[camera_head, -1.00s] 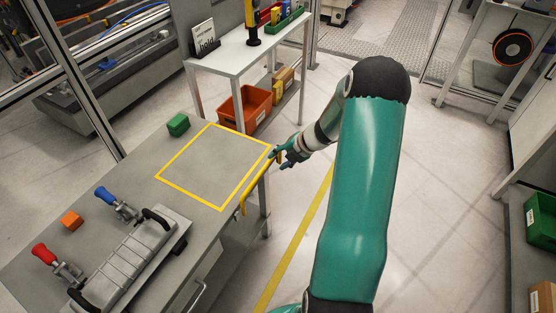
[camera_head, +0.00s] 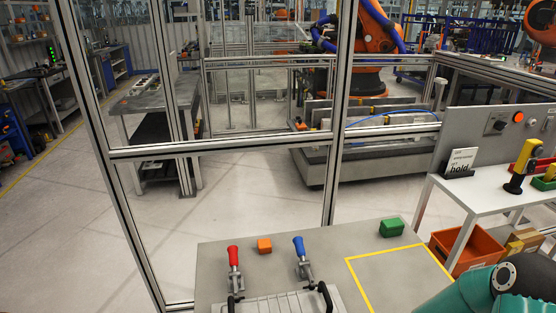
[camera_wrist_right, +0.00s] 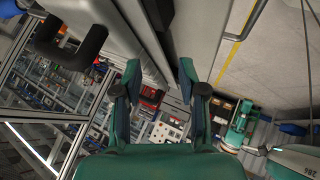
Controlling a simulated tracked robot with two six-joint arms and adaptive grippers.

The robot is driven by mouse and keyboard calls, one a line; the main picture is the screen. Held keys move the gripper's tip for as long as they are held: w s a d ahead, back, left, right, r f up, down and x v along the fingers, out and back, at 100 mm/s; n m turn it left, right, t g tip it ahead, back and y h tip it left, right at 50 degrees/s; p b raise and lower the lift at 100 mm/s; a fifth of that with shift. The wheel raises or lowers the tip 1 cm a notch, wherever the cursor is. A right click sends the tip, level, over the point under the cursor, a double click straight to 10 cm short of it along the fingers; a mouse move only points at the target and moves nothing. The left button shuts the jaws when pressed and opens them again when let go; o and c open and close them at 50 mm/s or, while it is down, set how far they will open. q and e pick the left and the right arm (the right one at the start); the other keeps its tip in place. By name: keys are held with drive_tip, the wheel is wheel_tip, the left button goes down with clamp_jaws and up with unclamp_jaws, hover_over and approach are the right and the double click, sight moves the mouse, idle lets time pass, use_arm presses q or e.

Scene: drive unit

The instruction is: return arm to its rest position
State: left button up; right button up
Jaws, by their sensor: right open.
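My right arm (camera_head: 485,291) shows as a teal link at the lower right corner of the head view; its gripper is out of that frame. In the right wrist view my right gripper (camera_wrist_right: 160,95) has its two fingers spread apart with nothing between them. A black handle (camera_wrist_right: 70,45) and part of a grey surface are at the upper left of that view, apart from the fingers. My left gripper is not in view.
The workbench (camera_head: 225,262) carries a green block (camera_head: 392,227), an orange block (camera_head: 264,246), red (camera_head: 234,257) and blue (camera_head: 300,250) handled clamps, and a yellow-outlined square (camera_head: 398,277). A white table (camera_head: 480,194) and orange bin (camera_head: 468,250) stand right. A metal-framed fence (camera_head: 335,130) stands behind.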

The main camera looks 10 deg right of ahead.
drive_tip(key=s+a+f+m+g, duration=0.1)
drive_tip(key=s+a+f+m, duration=0.1)
drive_tip(key=a, duration=0.3)
drive_tip(key=s+a+f+m+g, duration=0.1)
drive_tip(key=s+a+f+m, duration=0.15)
drive_tip(key=a, duration=0.25)
drive_tip(key=s+f+m+g+h, duration=0.2)
drive_tip(key=s+f+m+g, duration=0.1)
drive_tip(key=s+m, duration=0.9)
drive_tip(key=shift+s+a+f+m+g+h, duration=0.2)
drive_tip(key=shift+a+f+m+g+h, duration=0.15)
drive_tip(key=shift+f+m, duration=0.6)
drive_tip(key=shift+r, duration=0.2)
